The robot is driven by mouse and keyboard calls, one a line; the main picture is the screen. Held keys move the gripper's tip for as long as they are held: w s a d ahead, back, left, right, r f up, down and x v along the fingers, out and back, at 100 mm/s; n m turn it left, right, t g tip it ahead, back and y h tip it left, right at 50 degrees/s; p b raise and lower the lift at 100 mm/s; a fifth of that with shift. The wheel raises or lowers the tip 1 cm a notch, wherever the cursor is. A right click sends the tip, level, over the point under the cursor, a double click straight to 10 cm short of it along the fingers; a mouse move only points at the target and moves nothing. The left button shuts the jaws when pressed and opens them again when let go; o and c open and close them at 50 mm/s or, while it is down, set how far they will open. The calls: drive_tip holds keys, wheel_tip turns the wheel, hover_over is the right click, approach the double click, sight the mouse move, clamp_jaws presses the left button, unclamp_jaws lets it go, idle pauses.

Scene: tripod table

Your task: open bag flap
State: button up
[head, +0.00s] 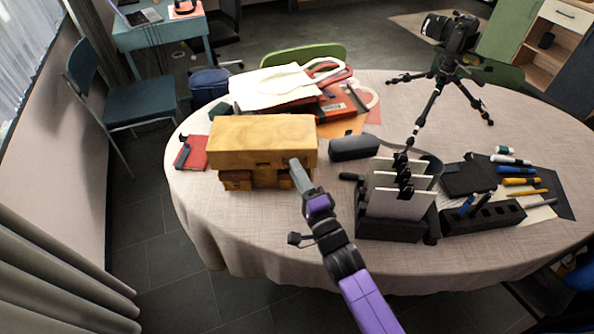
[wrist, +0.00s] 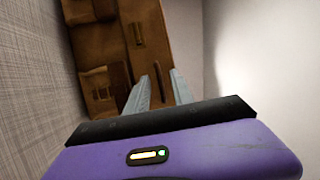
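The bag (head: 262,135) is a boxy tan-brown bag on the left part of the table. Its flap lies over the top and hangs down the upper front, so it is closed. Small pockets show below the flap. My gripper (head: 297,166) reaches in from the front, its fingers at the right part of the bag's front near the flap's lower edge. In the wrist view, the two grey fingers (wrist: 158,80) stand apart with brown bag (wrist: 100,40) showing between them. Nothing is clearly held. Whether a finger touches the flap I cannot tell.
A black holder with upright white cards (head: 397,200) stands right of my arm. A dark case (head: 354,148) lies right of the bag, a red notebook (head: 191,153) left of it. A tote bag (head: 272,88) lies behind. A camera tripod (head: 435,95) stands back right.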

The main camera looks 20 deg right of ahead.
drive_tip(key=shift+w, duration=0.15)
clamp_jaws()
idle(1.4)
